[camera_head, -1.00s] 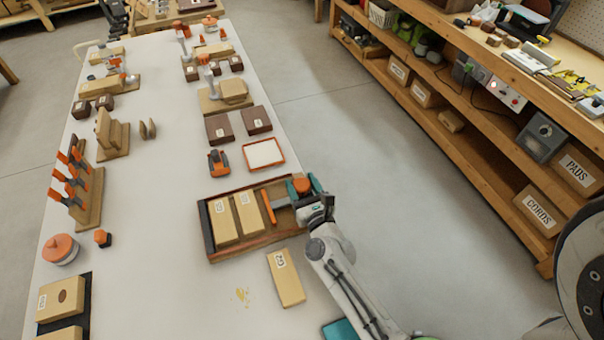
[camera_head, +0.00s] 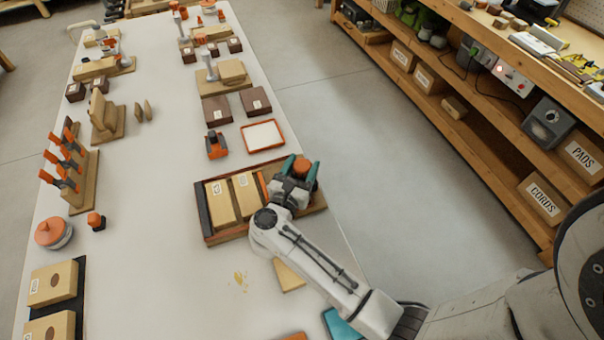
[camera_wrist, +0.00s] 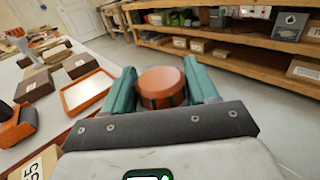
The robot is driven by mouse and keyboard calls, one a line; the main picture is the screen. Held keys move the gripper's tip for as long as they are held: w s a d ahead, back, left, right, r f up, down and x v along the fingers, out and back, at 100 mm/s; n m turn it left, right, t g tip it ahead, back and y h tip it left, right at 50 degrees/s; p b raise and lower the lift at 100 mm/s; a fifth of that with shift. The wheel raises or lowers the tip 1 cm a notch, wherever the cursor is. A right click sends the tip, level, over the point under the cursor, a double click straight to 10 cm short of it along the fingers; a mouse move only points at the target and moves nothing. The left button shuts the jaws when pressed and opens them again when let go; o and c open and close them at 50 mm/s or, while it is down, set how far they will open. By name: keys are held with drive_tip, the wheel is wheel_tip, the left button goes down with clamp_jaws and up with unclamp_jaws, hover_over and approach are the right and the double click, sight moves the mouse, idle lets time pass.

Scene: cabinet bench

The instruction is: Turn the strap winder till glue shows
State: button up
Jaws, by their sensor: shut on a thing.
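The strap winder shows as an orange round knob (camera_head: 302,167) with a dark lower part, at the right end of a dark-edged wooden tray (camera_head: 217,238). My gripper (camera_head: 301,168) has its teal fingers on either side of the knob and is shut on it. In the wrist view, the knob (camera_wrist: 160,82) sits between the two fingers. Light wooden blocks with labels (camera_head: 221,203) (camera_head: 246,192) stand in the tray. An orange strip (camera_head: 262,185) shows partly beside them. My arm hides part of the tray. I cannot make out any glue at the winder.
A labelled wooden block (camera_head: 288,276) lies in front of the tray, partly under my arm. An orange-rimmed white tray (camera_head: 262,136) and an orange-and-dark tool (camera_head: 216,145) stand behind. The bench's right edge is close. A shelf unit (camera_head: 480,120) stands across the floor.

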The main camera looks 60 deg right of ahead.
drive_tip(key=shift+f+m+g+b, duration=0.1)
drive_tip(key=shift+m+g+b, duration=0.4)
drive_tip(key=shift+g+b, duration=0.25)
drive_tip(key=o, duration=1)
drive_tip(key=shift+c, duration=0.2)
drive_tip(key=a+b, duration=0.1)
drive_tip(key=a, duration=0.2)
drive_tip(key=s+a+b, duration=0.1)
drive_tip(key=a, duration=0.6)
drive_tip(key=shift+s+a+b, duration=0.25)
drive_tip(key=shift+a+b, duration=0.1)
drive_tip(key=shift+b, duration=0.05)
